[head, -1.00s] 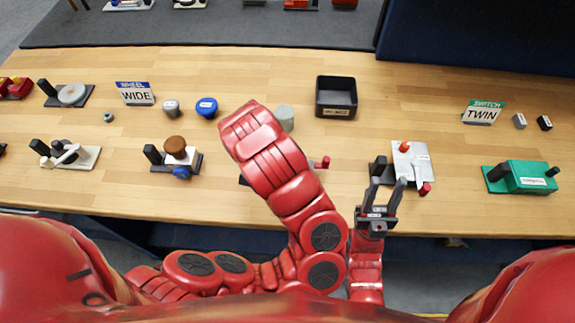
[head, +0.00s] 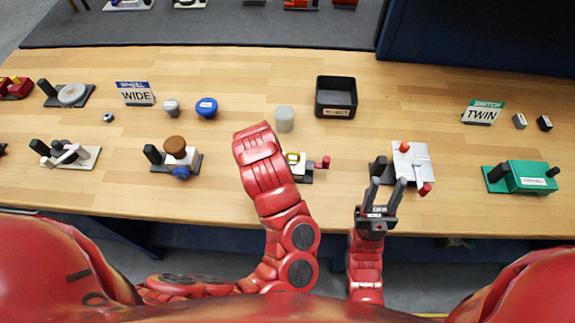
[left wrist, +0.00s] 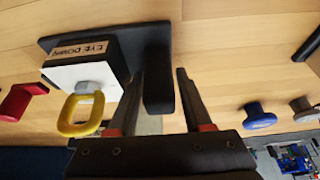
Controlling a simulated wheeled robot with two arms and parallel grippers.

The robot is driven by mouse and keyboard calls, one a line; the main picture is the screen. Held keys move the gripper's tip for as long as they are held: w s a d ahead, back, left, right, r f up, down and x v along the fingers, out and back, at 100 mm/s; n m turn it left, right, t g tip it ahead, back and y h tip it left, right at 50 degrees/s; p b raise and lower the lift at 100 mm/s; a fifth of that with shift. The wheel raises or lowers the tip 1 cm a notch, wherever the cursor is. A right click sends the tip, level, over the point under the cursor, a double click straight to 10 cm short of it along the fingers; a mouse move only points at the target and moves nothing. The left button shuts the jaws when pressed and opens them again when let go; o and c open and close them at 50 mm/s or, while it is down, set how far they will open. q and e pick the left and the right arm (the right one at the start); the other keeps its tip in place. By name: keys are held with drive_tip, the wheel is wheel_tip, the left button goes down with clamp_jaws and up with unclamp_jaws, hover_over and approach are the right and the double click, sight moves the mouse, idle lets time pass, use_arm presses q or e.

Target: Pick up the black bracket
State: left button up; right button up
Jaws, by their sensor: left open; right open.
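The black bracket seems to be the upright black post (left wrist: 158,60) in the left wrist view, on the dark base of a white block labelled EYE DOWN (left wrist: 85,68) with a yellow ring (left wrist: 80,115). My left gripper (left wrist: 160,71) is open, with the post between its fingers; the left finger is very near it, and contact is unclear. In the head view my red left arm hides this gripper and the post; part of the yellow-ringed device (head: 300,165) shows beside it. My right gripper (head: 387,186) is open and empty near the table's front edge, by a silver-plated device (head: 412,160).
A red knob (head: 326,162) sticks out beside the yellow-ringed device. Behind stand a pale cylinder (head: 285,119), a blue knob (head: 206,107) and a black tray (head: 337,112). A brown-knobbed device (head: 176,155) is to the left, a green one (head: 525,177) far right.

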use_arm(q)
clamp_jaws()
idle(1.4)
